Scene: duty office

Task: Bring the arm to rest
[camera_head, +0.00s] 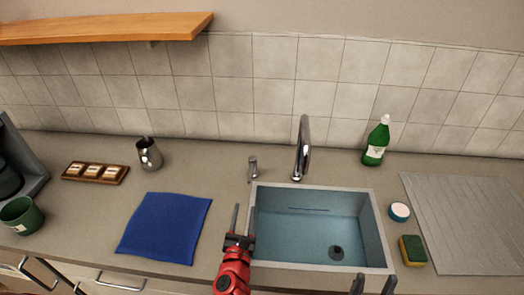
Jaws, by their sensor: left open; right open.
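My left gripper (243,210), on a red arm, reaches up from the bottom middle. It is open and empty, over the left edge of the sink. My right gripper (374,278) shows only its dark fingers at the bottom edge, right of the middle. It is open with nothing between the fingers, in front of the sink's front right corner. The rest of the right arm is out of view.
The sink (378,235) has a tall tap (302,150) behind it. A blue cloth (165,227) lies left of my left gripper. A sponge (413,250), a round tub (399,211) and a green bottle (376,145) stand to the right.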

